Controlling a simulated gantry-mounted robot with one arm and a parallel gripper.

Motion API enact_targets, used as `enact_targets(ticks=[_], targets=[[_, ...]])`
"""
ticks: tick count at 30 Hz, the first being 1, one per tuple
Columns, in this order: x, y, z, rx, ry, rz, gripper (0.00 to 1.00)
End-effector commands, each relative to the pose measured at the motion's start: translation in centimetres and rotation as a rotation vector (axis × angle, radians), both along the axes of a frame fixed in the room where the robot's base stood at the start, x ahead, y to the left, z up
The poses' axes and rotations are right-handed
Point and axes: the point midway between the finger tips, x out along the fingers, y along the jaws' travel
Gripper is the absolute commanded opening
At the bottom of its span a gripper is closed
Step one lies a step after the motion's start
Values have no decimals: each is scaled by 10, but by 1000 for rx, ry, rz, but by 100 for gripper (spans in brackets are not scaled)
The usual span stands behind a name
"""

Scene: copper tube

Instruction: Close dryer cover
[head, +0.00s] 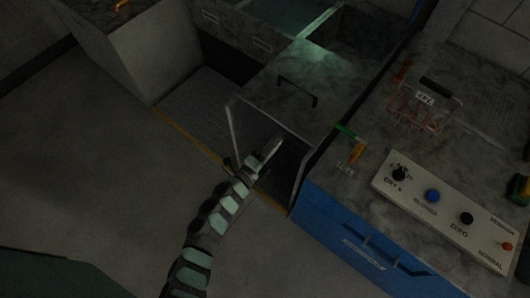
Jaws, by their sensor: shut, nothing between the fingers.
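The dryer cover (318,78) looks like a grey, stained box-shaped hood with a dark handle (297,91) on its top. It stands between the floor recess and the blue machine. Its near end is open and dark inside. My gripper (267,152) is shut and empty. It lies at that open near end, below the handle, pointing up and right. I cannot tell whether it touches the cover's edge. My segmented arm reaches in from the bottom of the view.
A blue machine (345,231) with a grey top stands at the right. It carries a control panel (450,205) with knobs and a small wire-handled item (426,108). A grey block (150,45) stands at the upper left. The floor at the left is clear.

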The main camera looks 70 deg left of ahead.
Motion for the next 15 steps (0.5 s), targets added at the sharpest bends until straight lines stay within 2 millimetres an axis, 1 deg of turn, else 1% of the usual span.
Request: enact_targets(ticks=[1, 6, 10, 15], targets=[[10, 7, 0, 2, -2, -1, 0], [30, 20, -1, -2, -1, 0, 0], [39, 25, 1, 0, -2, 0, 0], [41, 27, 0, 0, -1, 0, 0]])
